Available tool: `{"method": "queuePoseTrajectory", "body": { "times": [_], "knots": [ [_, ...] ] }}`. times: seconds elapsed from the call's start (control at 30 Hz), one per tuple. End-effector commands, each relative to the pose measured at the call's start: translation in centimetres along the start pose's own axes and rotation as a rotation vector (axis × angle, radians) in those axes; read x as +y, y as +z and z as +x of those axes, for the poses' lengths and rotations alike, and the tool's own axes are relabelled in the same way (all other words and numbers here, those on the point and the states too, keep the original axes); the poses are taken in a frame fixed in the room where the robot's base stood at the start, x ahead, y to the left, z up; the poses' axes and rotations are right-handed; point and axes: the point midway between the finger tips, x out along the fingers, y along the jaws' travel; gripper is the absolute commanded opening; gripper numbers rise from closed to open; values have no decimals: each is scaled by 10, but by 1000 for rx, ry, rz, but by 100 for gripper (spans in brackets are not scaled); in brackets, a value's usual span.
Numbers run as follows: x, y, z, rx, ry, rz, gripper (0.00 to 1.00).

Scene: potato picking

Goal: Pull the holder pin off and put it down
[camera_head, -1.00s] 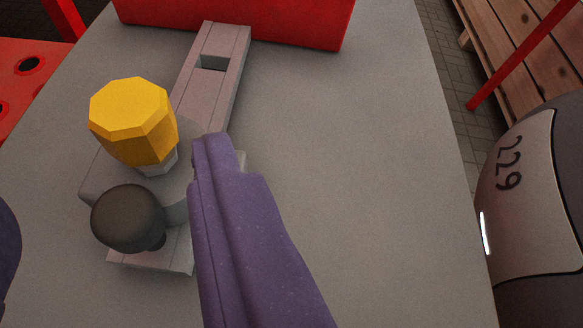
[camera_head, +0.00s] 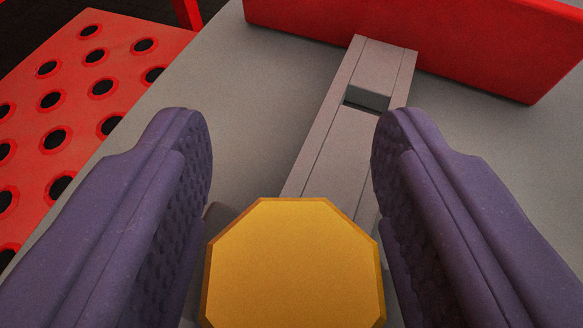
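A yellow eight-sided knob (camera_head: 292,268), which looks like the head of the holder pin, is close below the camera at the bottom middle. My gripper (camera_head: 292,128) is open, with one purple finger left of the knob and one right of it. I see no clear contact between the fingers and the knob. The grey slotted bar (camera_head: 326,146) runs from behind the knob toward the back. The knob hides the lower part of the pin and most of the fixture under it.
A red wall or rail (camera_head: 420,45) stands across the back, at the bar's far end. A red plate with round holes (camera_head: 75,120) lies to the left. The grey surface (camera_head: 265,100) is bare on both sides of the bar.

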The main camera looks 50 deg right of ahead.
Motion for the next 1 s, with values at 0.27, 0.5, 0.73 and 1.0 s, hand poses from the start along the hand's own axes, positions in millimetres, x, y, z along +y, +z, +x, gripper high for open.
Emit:
{"method": "queuePoseTrajectory", "body": {
  "times": [0.27, 0.5, 0.73, 1.0],
  "knots": [
    [0, 0, 0, 0, 0, 0, 22],
    [0, -1, -1, 0, 0, 0, 4],
    [0, -10, -4, 0, 0, 0, 4],
    [0, -20, -8, 0, 0, 0, 4]
  ]
}}
